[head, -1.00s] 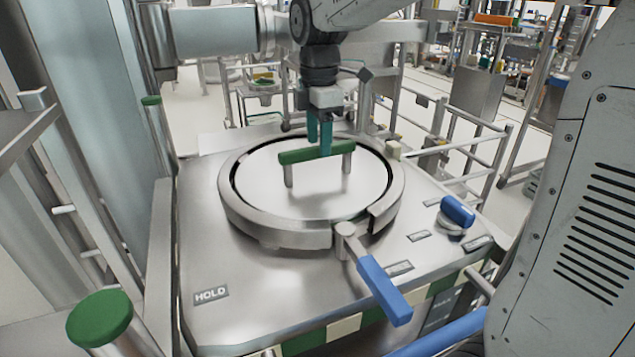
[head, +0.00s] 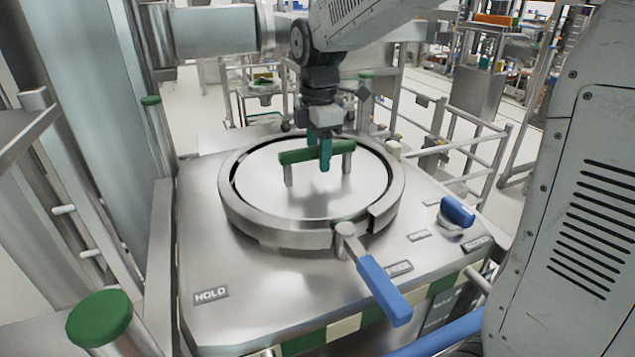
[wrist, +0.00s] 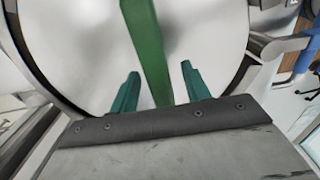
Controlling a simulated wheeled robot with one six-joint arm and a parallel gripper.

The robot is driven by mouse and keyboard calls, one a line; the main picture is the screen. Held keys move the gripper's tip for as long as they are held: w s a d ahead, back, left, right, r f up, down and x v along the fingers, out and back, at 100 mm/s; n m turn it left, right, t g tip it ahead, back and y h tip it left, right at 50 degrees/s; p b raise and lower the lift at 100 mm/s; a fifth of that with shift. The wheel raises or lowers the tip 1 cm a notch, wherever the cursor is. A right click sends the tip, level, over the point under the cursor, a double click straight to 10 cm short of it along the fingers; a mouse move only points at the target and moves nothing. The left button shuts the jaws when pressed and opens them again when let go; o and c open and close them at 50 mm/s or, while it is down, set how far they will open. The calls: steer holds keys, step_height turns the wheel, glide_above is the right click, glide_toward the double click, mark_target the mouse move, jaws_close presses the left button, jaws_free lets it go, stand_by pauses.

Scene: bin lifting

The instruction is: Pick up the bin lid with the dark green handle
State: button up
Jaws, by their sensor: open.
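The bin lid (head: 325,198) is a round, shiny disc lying flat inside a metal ring. Its dark green handle (head: 297,156) is a bar on two metal posts. In the wrist view the handle (wrist: 148,50) runs down between the two fingers, and the lid (wrist: 205,60) lies behind it. My gripper (head: 319,158) has teal fingers and is at the handle, a little right of its middle. In the wrist view my gripper (wrist: 160,90) is open, with a finger on each side of the bar and gaps showing. The far finger is partly hidden behind the bar in the head view.
A metal clamp ring (head: 240,205) surrounds the lid, with a blue lever (head: 384,290) at its front. A blue knob (head: 457,211) stands to the right. Green-capped posts (head: 99,318) and a tall steel column (head: 85,90) are on the left. Rails (head: 480,150) stand at the right.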

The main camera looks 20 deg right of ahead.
steer(key=shift+c, duration=0.4)
jaws_close()
steer(key=shift+w, duration=0.1)
stand_by(1.0)
